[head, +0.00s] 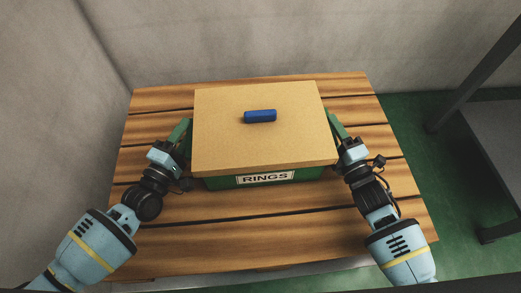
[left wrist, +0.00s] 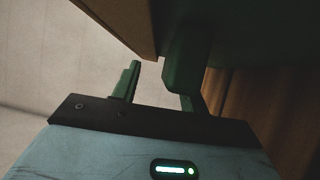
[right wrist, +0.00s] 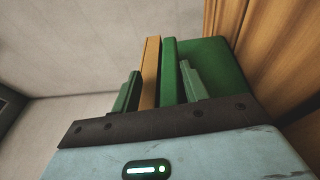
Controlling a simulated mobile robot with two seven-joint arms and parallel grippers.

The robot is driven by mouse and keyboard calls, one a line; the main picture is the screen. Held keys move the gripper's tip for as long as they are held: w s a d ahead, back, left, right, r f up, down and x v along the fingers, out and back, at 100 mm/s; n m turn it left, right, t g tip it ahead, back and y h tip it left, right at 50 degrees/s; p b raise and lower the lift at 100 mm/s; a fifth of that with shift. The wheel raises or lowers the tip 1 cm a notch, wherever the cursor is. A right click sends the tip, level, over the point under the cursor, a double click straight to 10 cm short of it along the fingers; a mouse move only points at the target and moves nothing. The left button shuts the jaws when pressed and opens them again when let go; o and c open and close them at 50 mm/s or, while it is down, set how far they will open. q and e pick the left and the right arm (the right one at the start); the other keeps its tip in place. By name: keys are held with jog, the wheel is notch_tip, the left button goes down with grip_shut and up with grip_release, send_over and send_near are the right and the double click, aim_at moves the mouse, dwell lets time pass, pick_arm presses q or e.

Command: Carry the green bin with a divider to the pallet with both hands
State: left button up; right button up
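The green bin (head: 222,183) sits on a slatted wooden surface in the head view, with a white RINGS label on its front. A tan lid-like board (head: 220,120) covers its top, so its inside and any divider are hidden. My left gripper (head: 181,140) is at the bin's left side. Its fingers (left wrist: 152,85) are apart, with a visible gap beside a dark green part. My right gripper (head: 341,132) is at the bin's right side. Its fingers (right wrist: 161,85) are apart, with a tan edge and green wall showing between them; firm contact is unclear.
A blue bar (head: 260,116) lies on the board. The wooden slatted surface (head: 270,225) is clear in front of the bin. Concrete walls (head: 230,40) stand behind and left. A dark metal frame (head: 485,150) stands at the right on green floor. I cannot identify a separate pallet.

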pick_arm(q)
jog(key=o, duration=0.9)
jog(key=shift+r, duration=0.15)
pick_arm(e)
jog(key=shift+r, duration=0.3)
pick_arm(q)
jog(key=shift+s, duration=0.1)
jog(key=v, duration=1.1)
jog(key=shift+s+a, duration=0.2)
jog(key=shift+s, duration=0.15)
pick_arm(e)
jog(key=o, duration=0.9)
jog(key=shift+f, duration=0.15)
jog(key=v, duration=1.2)
jog(key=shift+f, duration=0.1)
